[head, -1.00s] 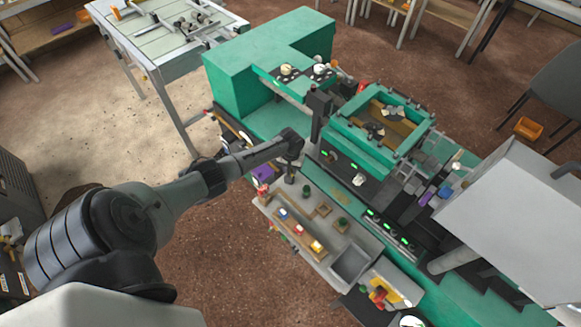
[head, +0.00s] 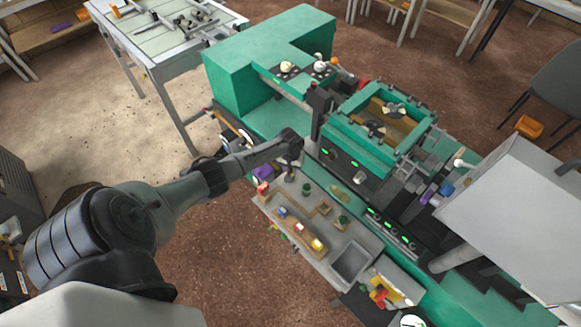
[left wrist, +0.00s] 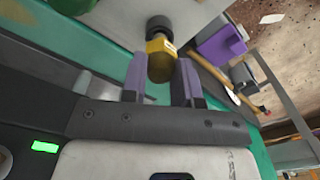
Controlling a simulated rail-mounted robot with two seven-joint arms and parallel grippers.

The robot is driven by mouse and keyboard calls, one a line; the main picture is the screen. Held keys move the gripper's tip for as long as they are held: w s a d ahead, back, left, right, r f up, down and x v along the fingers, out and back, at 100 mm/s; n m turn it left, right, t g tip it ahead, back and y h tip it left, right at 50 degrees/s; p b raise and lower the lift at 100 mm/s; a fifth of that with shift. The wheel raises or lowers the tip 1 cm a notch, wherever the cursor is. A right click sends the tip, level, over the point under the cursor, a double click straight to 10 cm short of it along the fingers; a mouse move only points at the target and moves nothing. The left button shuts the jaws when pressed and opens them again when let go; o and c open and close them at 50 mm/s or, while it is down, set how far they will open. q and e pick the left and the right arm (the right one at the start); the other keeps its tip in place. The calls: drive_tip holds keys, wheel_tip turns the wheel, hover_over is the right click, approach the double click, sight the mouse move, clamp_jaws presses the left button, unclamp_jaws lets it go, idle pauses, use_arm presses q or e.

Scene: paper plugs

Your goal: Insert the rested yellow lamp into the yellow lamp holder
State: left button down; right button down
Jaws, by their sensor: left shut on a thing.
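My left gripper (left wrist: 160,85) is shut on the yellow lamp (left wrist: 160,65), with its purple-grey fingers on either side of the amber part. The lamp has a yellow collar with a dark round end beyond it, over a grey surface in the left wrist view. In the head view my left gripper (head: 289,172) is over the left end of the grey tray (head: 345,225), and the lamp is too small to make out there. A yellow piece (head: 318,244), perhaps the yellow lamp holder, sits in the tray's wooden strip. My right gripper is not in view.
A blue piece (head: 283,212) and a red piece (head: 300,228) share the strip. A purple block (left wrist: 220,42) lies beside the gripper. The green machine frame (head: 375,130) stands behind the tray. A grey bin (head: 351,262) is at the tray's right end.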

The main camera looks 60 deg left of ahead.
use_arm(q)
drive_tip(key=shift+f, duration=0.35)
drive_tip(key=shift+f+b, duration=0.55)
drive_tip(key=c, duration=0.8)
unclamp_jaws()
drive_tip(key=shift+r, duration=0.1)
drive_tip(key=shift+r+p, duration=0.2)
drive_tip(key=shift+p, duration=0.1)
drive_tip(key=shift+r+p, duration=2.5)
drive_tip(key=shift+p, duration=0.2)
